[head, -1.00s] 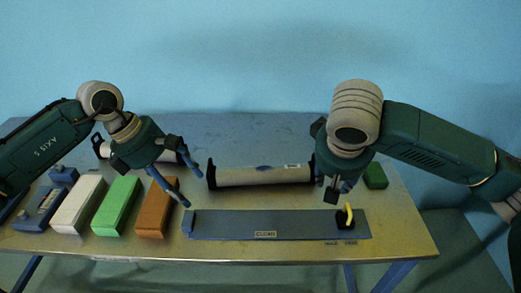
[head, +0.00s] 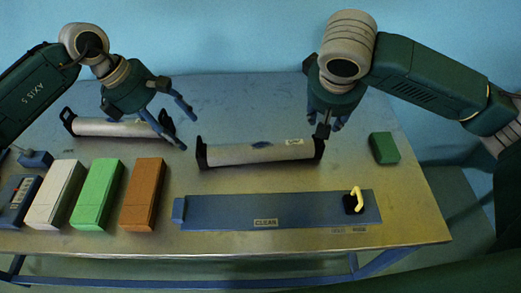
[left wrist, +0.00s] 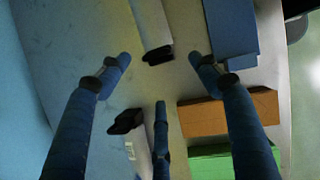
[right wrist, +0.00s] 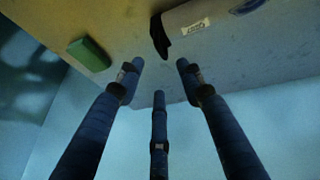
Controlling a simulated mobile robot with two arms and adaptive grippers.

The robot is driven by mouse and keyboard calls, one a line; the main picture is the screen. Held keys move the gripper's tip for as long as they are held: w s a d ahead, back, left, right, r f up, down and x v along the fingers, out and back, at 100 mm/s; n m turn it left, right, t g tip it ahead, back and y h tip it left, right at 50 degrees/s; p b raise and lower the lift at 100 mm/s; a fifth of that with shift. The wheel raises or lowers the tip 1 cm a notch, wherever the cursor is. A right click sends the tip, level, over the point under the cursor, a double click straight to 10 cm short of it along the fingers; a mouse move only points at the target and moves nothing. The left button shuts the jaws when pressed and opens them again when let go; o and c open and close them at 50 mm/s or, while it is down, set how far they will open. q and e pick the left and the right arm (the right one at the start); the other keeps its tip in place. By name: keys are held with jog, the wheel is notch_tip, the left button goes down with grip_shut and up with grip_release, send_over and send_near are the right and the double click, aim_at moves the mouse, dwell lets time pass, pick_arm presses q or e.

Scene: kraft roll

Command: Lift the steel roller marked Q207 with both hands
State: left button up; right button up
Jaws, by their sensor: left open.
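A pale steel roller (head: 258,152) with black end brackets lies in the middle of the table, with a small white label near its right end. In the right wrist view this label (right wrist: 195,27) is upside down and appears to read Q207. A second, similar roller (head: 108,128) lies at the back left. My left gripper (head: 184,128) is open and empty, above the gap between the two rollers; the middle roller's left bracket (left wrist: 158,54) shows beyond its fingers. My right gripper (head: 330,127) is open and empty near the middle roller's right bracket (right wrist: 158,36), apart from it.
White (head: 56,194), green (head: 97,194) and orange (head: 143,194) blocks and a blue device (head: 18,198) stand front left. A dark green block (head: 384,148) lies right.

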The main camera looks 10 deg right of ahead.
aim_at(202, 150)
pick_arm(q)
jog(key=x, duration=1)
jog(key=shift+w, duration=0.1)
pick_arm(e)
jog(key=x, duration=1)
pick_arm(q)
jog(key=c, duration=0.8)
pick_arm(e)
jog(key=c, duration=0.8)
pick_arm(q)
jog(key=shift+a, duration=0.1)
grip_shut()
pick_arm(e)
grip_shut()
pick_arm(q)
jog(key=shift+r, duration=0.2)
pick_arm(e)
jog(key=shift+w+a+r, duration=0.1)
jog(key=shift+r, duration=0.2)
